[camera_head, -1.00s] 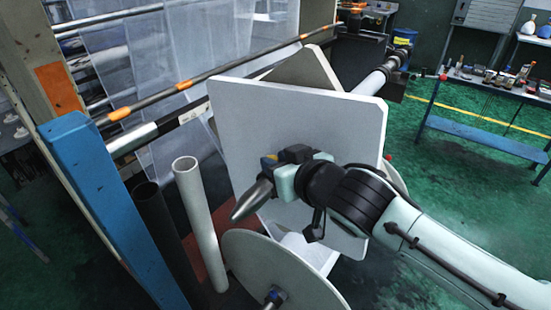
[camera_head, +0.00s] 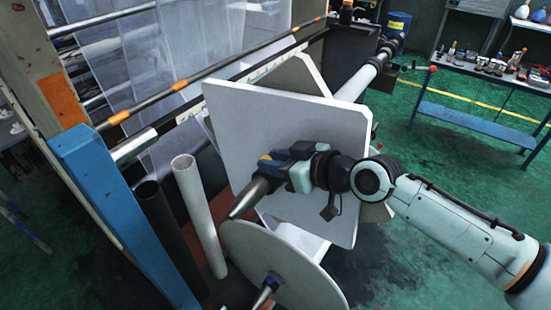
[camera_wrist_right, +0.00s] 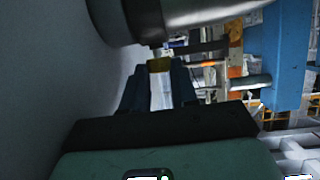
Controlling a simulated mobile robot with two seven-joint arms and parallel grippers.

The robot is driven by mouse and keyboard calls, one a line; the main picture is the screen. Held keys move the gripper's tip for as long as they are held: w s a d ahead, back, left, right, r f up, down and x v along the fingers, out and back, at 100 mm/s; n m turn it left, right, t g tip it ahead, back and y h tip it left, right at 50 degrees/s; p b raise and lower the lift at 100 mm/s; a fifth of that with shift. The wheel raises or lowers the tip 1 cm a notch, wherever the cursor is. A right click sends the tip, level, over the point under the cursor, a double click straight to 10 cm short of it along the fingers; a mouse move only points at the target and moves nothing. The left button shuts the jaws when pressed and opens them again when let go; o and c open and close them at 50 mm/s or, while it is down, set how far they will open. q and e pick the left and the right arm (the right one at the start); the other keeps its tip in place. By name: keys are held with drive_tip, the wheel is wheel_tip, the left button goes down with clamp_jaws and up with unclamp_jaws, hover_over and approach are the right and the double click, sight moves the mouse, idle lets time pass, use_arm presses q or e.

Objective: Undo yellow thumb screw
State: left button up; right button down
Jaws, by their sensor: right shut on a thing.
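The yellow thumb screw (camera_wrist_right: 160,65) shows between the fingertips of my right gripper (camera_wrist_right: 158,82) in the wrist view. In the head view a small bit of yellow (camera_head: 265,157) shows at those fingertips, and the fingers cover most of the screw. My right gripper (camera_head: 274,162) is shut on it, beside the base of a grey metal cone (camera_head: 252,197). The cone sticks out in front of a large white square plate (camera_head: 300,122). In the wrist view the cone's dark and grey metal body (camera_wrist_right: 185,15) is just above the fingers. My left gripper is not in view.
A white round disc (camera_head: 285,260) stands below the plate. A white tube (camera_head: 198,215) and a dark tube (camera_head: 165,235) stand left of it, next to a blue post (camera_head: 110,195). A blue workbench (camera_head: 480,117) stands at the back right. The green floor (camera_head: 430,145) between is clear.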

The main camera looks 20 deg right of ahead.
drive_tip(key=shift+f, duration=0.1)
drive_tip(key=c, duration=0.9)
unclamp_jaws()
drive_tip(key=v, duration=1.3)
drive_tip(key=shift+s+b, duration=0.2)
drive_tip(key=shift+b, duration=0.15)
drive_tip(key=shift+o, duration=0.2)
